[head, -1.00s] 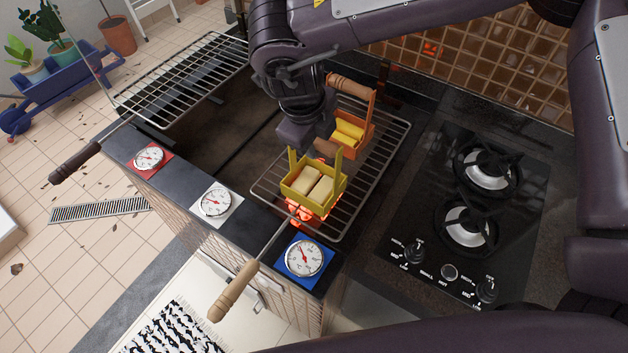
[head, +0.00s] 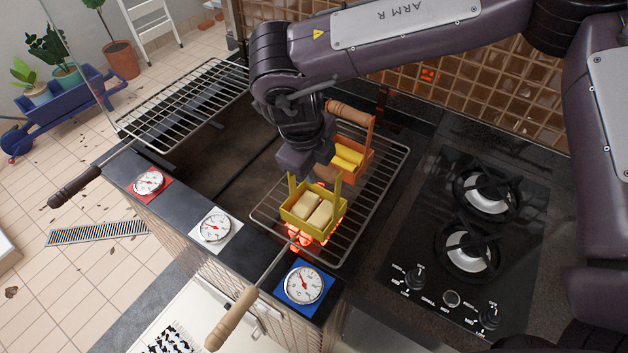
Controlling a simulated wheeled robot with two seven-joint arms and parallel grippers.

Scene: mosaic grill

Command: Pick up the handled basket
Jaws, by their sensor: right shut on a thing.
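A yellow handled basket (head: 317,226) with two pale blocks in it is over the front part of the right-hand grill grate (head: 368,208). It looks upright, and I cannot tell whether its base touches the grate. My right gripper (head: 318,172) comes down from above and is shut on the basket's wooden handle, hiding much of it. An orange handled basket (head: 366,157) with yellow pieces stands just behind on the grate, partly hidden by my gripper. My left gripper is not in view.
Glowing coals (head: 300,236) show under the grate. A wooden-handled rod (head: 232,318) sticks out in front, beside a blue-backed gauge (head: 304,285). A black gas hob (head: 460,240) lies to the right. Another grate (head: 185,105) is at the back left.

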